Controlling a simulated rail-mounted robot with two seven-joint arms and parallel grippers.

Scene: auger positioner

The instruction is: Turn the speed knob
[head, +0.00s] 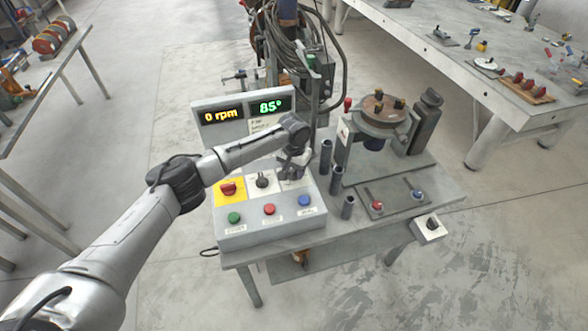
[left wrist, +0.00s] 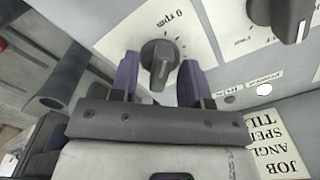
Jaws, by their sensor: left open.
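The speed knob (left wrist: 160,62) is dark and round with a raised grip bar, on a white dial plate marked "0 rpm" in the left wrist view. My left gripper (left wrist: 159,72) is open, with one purple-grey finger on each side of the knob. Gaps show between fingers and knob, and I cannot tell whether either touches. In the head view my left gripper (head: 292,170) is over the right part of the control box (head: 270,232) and hides the knob there. My right gripper is not in view.
A second black knob (head: 262,180) and a red switch (head: 228,188) on yellow sit left of my gripper. Green, red and blue buttons line the front. Dark tubes (head: 326,157) stand close on the right, beside the positioner's round table (head: 384,110).

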